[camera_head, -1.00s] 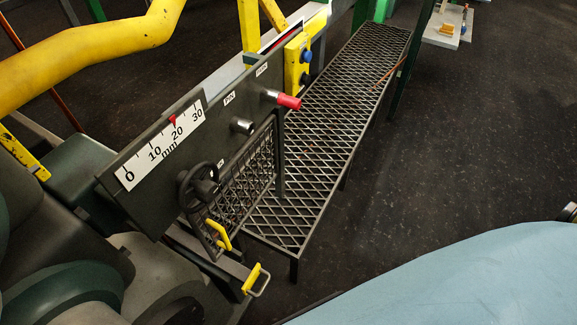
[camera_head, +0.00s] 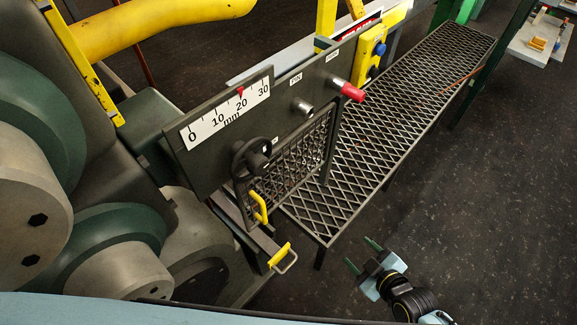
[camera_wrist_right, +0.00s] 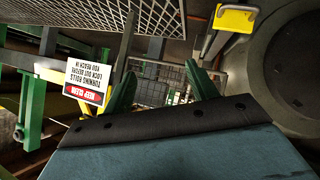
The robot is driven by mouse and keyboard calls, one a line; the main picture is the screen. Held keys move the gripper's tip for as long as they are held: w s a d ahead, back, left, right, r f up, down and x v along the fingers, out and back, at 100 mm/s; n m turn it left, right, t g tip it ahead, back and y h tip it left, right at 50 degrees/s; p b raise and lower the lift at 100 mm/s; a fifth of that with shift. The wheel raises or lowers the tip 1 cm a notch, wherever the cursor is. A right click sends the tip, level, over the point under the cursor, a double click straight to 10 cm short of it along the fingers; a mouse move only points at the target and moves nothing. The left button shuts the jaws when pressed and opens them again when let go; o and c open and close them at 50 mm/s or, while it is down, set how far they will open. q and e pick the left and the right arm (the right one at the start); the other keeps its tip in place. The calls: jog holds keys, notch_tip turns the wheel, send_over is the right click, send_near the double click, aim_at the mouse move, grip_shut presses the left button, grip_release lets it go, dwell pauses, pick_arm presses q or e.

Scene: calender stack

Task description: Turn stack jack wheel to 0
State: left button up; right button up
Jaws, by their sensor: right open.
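The jack wheel (camera_head: 250,157), a small dark handwheel with a hub knob, is mounted on the grey panel in the head view. Above it is a white mm scale (camera_head: 225,115) marked 0 to 30, with a red pointer (camera_head: 240,91) at about 20. My right gripper (camera_head: 363,255) is open and empty, to the right of and below the wheel in the picture, over the dark floor and well apart from the wheel. Its two green fingers also show in the right wrist view (camera_wrist_right: 161,88). My left gripper is out of view.
A red-tipped pin (camera_head: 350,91) sticks out of the panel. Below are a mesh guard (camera_head: 300,155) with yellow handles (camera_head: 281,255) and a grated walkway (camera_head: 390,120). Large rollers (camera_head: 25,200) stand at left. A warning sign (camera_wrist_right: 88,81) shows upside down in the right wrist view. Open floor lies right.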

jog(key=w+a+r+n+t+y, duration=0.1)
jog(key=a+r+n+y, duration=0.35)
jog(key=r, duration=0.75)
jog(key=n+y, duration=0.4)
send_near(263, 169)
jog(key=shift+m, duration=0.25)
jog(key=p+x, duration=0.2)
jog(key=x, duration=0.6)
jog(key=shift+w+a+r, duration=0.1)
jog(key=shift+w+a, duration=0.1)
jog(key=shift+a, duration=0.15)
jog(key=c, duration=1)
